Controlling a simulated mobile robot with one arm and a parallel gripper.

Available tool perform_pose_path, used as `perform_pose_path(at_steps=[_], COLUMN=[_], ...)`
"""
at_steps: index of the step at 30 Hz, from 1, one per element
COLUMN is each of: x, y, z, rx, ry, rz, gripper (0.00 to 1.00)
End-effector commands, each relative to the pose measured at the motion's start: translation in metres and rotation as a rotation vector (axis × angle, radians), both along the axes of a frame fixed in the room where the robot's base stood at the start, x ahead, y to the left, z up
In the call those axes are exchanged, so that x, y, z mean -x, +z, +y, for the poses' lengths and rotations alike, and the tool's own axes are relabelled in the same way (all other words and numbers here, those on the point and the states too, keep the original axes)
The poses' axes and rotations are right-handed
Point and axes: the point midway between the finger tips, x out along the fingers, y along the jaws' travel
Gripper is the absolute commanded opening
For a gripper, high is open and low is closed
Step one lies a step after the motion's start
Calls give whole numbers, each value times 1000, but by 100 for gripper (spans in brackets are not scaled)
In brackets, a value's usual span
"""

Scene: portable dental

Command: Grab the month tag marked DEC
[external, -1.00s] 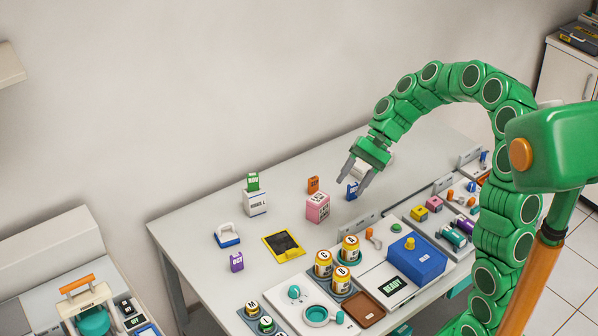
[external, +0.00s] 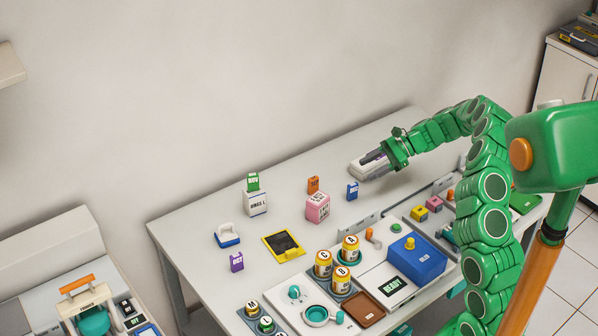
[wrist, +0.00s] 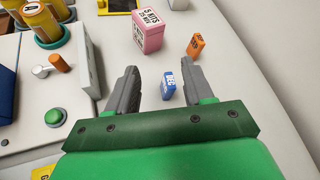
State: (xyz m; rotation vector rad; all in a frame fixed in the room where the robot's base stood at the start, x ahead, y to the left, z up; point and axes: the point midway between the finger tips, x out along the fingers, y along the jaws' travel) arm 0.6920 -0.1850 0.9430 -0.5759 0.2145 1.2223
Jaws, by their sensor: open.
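Several small month tags stand on the table. A blue tag (external: 352,191) is at the right of the group, an orange tag (external: 313,185) is behind the pink box, a purple tag (external: 236,262) is at the left, and a green tag (external: 253,182) is on a white box. Their lettering is too small to read surely, so I cannot tell which says DEC. My gripper (external: 372,164) is open and empty, behind and right of the blue tag. In the wrist view, the blue tag (wrist: 168,86) shows between the fingers (wrist: 158,72), with the orange tag (wrist: 196,45) beyond.
The pink box (external: 317,207) stands left of the blue tag. A blue box (external: 415,262) stands at the front right. Bare table surrounds the blue tag.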

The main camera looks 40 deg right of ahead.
Motion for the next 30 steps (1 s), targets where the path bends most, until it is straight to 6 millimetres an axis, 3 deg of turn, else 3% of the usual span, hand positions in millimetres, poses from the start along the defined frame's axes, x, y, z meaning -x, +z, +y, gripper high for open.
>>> perform_pose_path(at_steps=[3, 9, 23, 30], x=[-3, -4, -16, -26], y=[-19, -32, -48, -67], z=[-24, -41, -16, 5], rx=[-17, -28, -30, -29], ry=[-62, -106, -105, -106], rz=[27, 45, 47, 47], gripper=[52, 52, 52, 52])
